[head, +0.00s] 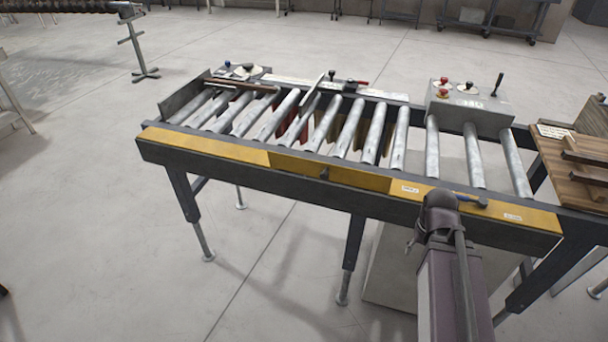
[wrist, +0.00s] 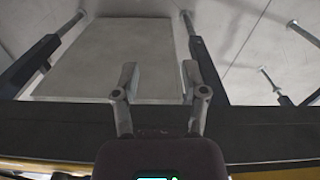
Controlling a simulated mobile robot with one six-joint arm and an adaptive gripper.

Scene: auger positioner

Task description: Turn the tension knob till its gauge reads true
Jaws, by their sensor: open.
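I cannot tell for sure which control is the tension knob. A smaller unit (head: 243,73) at the far left end has dark knobs and a pale dial; no reading is legible. My gripper (wrist: 159,66) is open and empty in the wrist view, over the conveyor's dark side rail. In the head view my arm hides most of it, beside the front rail and well apart from both control units.
The conveyor's yellow front rail (head: 228,147) lies between my arm and the rollers (head: 352,127). A wooden table (head: 570,165) with blocks stands at right.

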